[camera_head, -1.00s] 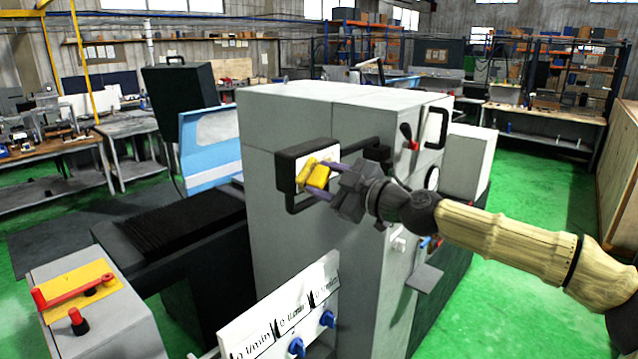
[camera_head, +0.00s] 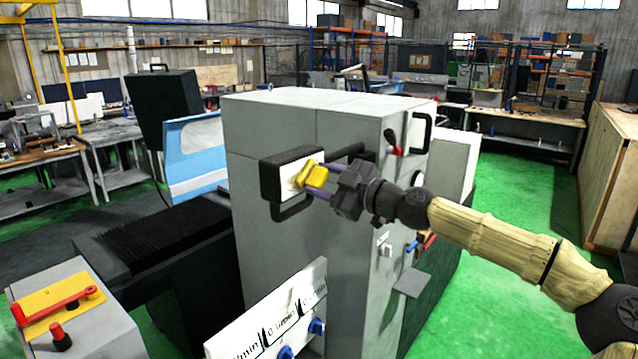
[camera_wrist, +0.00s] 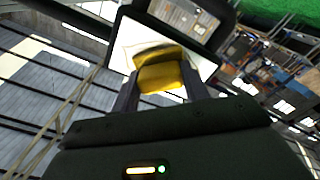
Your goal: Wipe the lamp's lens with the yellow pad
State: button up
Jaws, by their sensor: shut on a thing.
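The lamp (camera_head: 270,181) is a black box with a pale lens (camera_head: 289,186), mounted on the side of the grey machine. My gripper (camera_head: 314,181) is shut on the yellow pad (camera_head: 310,174) and holds it at the lens. In the wrist view the pad (camera_wrist: 160,75) sits between my two fingers, in front of the whitish lens (camera_wrist: 203,66) with its dark frame. The pad overlaps the lens and covers part of it. It looks very near or touching; I cannot tell which.
The grey machine cabinet (camera_head: 275,130) stands right behind the lamp. A black handle bar (camera_head: 345,153) is beside the lamp, and a red-and-black lever (camera_head: 393,143) is further right. A white panel with blue knobs (camera_head: 268,318) is below.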

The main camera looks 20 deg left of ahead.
jog(key=shift+w+d, duration=0.25)
jog(key=shift+w, duration=0.45)
jog(key=w, duration=0.1)
jog(key=w+d, duration=0.1)
jog(key=w, duration=0.1)
jog(key=shift+w+d+p, duration=0.2)
jog(key=shift+w+p, duration=0.1)
jog(key=shift+p, duration=0.1)
jog(key=shift+f+b, duration=0.1)
jog(key=shift+b, duration=0.45)
